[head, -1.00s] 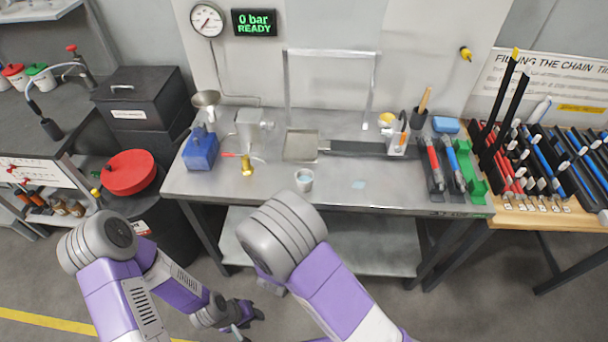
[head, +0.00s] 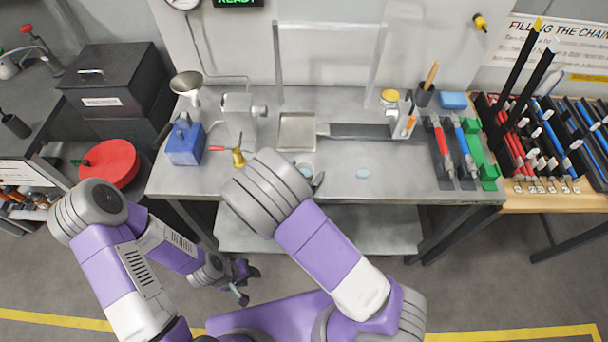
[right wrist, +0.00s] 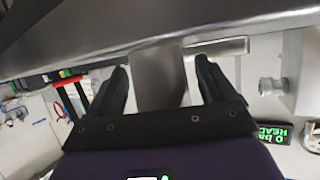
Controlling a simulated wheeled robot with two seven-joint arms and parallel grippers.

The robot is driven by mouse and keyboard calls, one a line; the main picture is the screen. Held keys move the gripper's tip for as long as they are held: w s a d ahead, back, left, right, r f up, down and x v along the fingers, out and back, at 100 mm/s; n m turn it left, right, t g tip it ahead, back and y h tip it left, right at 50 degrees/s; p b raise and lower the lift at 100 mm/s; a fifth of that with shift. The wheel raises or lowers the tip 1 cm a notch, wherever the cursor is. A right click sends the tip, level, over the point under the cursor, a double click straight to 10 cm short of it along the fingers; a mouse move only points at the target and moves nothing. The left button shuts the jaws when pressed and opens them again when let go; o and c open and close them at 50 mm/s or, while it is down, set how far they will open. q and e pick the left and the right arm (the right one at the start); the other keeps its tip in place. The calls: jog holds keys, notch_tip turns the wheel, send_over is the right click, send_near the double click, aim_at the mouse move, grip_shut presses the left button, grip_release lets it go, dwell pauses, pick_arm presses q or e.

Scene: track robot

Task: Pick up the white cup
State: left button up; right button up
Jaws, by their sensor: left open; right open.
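The white cup (head: 306,168) stands near the front edge of the steel bench, with a pale blue inside. In the head view my right forearm hides part of it. My right gripper (head: 317,182) shows there only as a dark finger at the cup's right side. In the right wrist view my right gripper (right wrist: 163,80) is open, and a grey shaded shape, apparently the cup (right wrist: 158,82), stands between its fingers. Contact cannot be told. My left gripper (head: 243,283) is open and empty, low in front of the bench.
On the steel bench (head: 400,185), a blue container (head: 185,144) and a brass fitting with a red handle (head: 237,157) stand to the left. A square tray (head: 297,147) lies behind the cup. A light blue piece (head: 363,173) lies to the right, with clear bench around it.

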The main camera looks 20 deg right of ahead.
jog(key=shift+x, duration=0.8)
jog(key=shift+c, duration=0.5)
jog(key=c, duration=0.9)
